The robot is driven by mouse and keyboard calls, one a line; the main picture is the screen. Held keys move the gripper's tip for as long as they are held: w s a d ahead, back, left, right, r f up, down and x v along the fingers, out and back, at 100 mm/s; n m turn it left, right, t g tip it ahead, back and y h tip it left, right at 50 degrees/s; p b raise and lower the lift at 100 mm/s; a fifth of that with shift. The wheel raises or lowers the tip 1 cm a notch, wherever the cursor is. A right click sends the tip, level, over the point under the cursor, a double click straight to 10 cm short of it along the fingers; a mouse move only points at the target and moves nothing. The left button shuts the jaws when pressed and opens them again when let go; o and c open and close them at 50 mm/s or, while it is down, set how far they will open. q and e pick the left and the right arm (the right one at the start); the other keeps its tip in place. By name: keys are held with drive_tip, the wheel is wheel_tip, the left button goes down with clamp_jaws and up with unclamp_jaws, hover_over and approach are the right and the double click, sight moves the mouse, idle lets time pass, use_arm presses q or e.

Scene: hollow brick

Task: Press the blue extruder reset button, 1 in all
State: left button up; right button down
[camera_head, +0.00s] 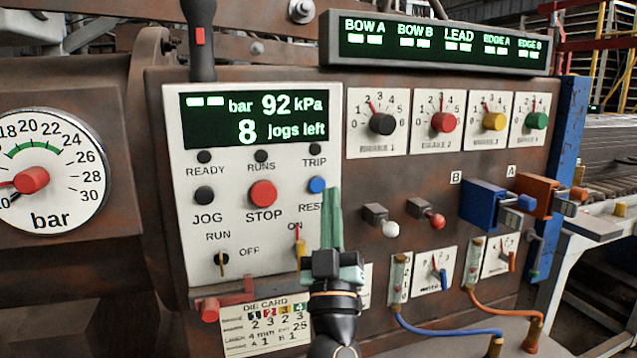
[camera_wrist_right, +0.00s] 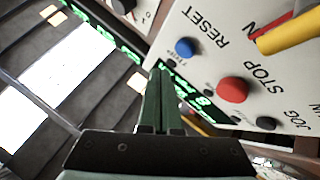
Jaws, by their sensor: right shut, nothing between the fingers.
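The blue reset button (camera_head: 317,184) sits on the white control panel (camera_head: 235,168), right of the red STOP button (camera_head: 263,193) and above the partly hidden RESET label. It also shows in the right wrist view (camera_wrist_right: 186,47). My right gripper (camera_head: 331,192) is in front of the panel, its green fingers closed together and pointing up, tips just right of the blue button. In the right wrist view the shut fingers (camera_wrist_right: 160,72) end below and left of the button in the picture, apart from it there. My left gripper is in neither view.
A black JOG button (camera_head: 204,195) and yellow-handled switch (camera_head: 300,250) are on the same panel. Brake dials (camera_head: 383,124) are to the right. White (camera_head: 390,229) and red (camera_head: 437,221) knobs stick out right of my gripper. A red handle (camera_head: 212,309) juts out below the panel.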

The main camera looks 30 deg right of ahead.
sight(317, 185)
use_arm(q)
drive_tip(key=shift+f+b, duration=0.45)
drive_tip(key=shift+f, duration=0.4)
use_arm(e)
drive_tip(key=shift+w+d, duration=0.25)
drive_tip(key=shift+w, duration=0.85)
idle(0.4)
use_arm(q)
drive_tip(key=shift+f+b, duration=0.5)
use_arm(e)
drive_tip(key=shift+w, duration=0.4)
use_arm(q)
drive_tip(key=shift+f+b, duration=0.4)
drive_tip(key=shift+b, duration=0.05)
use_arm(e)
drive_tip(key=shift+w+d, duration=0.15)
drive_tip(key=shift+w, duration=0.3)
drive_tip(key=shift+s, duration=0.85)
